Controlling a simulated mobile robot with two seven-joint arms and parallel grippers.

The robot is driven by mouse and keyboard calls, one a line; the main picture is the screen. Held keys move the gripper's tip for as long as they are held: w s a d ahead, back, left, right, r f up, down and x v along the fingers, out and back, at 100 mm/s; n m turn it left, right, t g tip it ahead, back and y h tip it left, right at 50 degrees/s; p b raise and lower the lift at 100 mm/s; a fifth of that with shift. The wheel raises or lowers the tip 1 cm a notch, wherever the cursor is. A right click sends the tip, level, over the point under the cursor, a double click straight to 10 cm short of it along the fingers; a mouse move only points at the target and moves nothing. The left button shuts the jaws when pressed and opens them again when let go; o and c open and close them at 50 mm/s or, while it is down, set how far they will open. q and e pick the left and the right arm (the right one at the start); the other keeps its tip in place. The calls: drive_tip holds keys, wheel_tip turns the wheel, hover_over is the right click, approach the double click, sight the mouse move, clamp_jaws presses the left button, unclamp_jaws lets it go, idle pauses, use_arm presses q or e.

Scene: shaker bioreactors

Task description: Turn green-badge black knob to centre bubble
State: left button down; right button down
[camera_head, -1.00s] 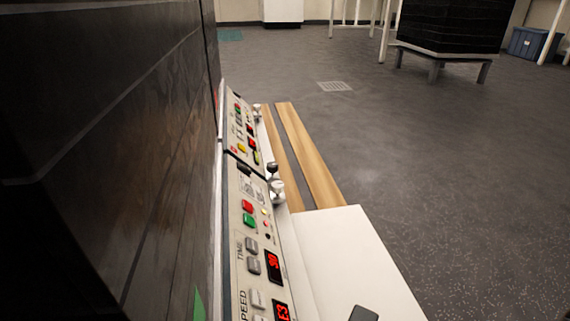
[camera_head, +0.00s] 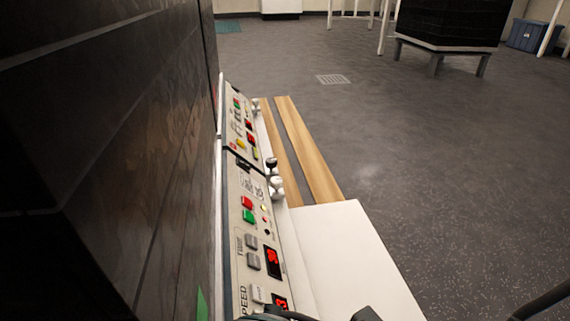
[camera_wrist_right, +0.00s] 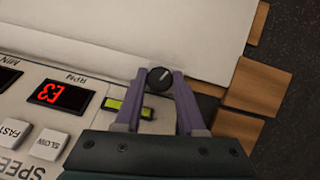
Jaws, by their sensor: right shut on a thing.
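A round black knob (camera_wrist_right: 160,78) with a pale pointer line shows in the right wrist view, at the edge of the white surface. My right gripper (camera_wrist_right: 159,76) has its two purple fingers closed on the knob, one on each side. The bubble's exact place is too small to tell. A green patch (camera_head: 202,304) shows at the bottom of the head view; I cannot tell whether it is the badge. My left gripper is not in view.
The control panel (camera_head: 243,190) has coloured buttons and red displays, with SPEED keys and an RPM display (camera_wrist_right: 60,95) left of the gripper. Black and white knobs (camera_head: 274,176) stand farther along its edge. Wooden slats (camera_head: 308,155) and open floor lie to the right.

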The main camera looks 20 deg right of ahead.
drive_tip(key=m+g, duration=0.1)
drive_tip(key=m, duration=0.1)
drive_tip(key=m+g, duration=0.1)
drive_tip(key=m, duration=0.2)
drive_tip(key=shift+w+m+y, duration=0.1)
drive_tip(key=shift+m+y, duration=0.2)
drive_tip(key=shift+y, duration=0.1)
drive_tip(key=m, duration=0.3)
drive_tip(key=m+g+y+b, duration=0.1)
drive_tip(key=m, duration=0.1)
drive_tip(key=shift+w+d+m+g+y, duration=0.1)
drive_tip(key=shift+d+m+g+y, duration=0.05)
drive_tip(key=shift+m+g+y, duration=0.2)
drive_tip(key=shift+m, duration=0.25)
drive_tip(key=c, duration=0.8)
unclamp_jaws()
drive_tip(key=shift+p+v, duration=2.7)
drive_tip(key=shift+v, duration=2.2)
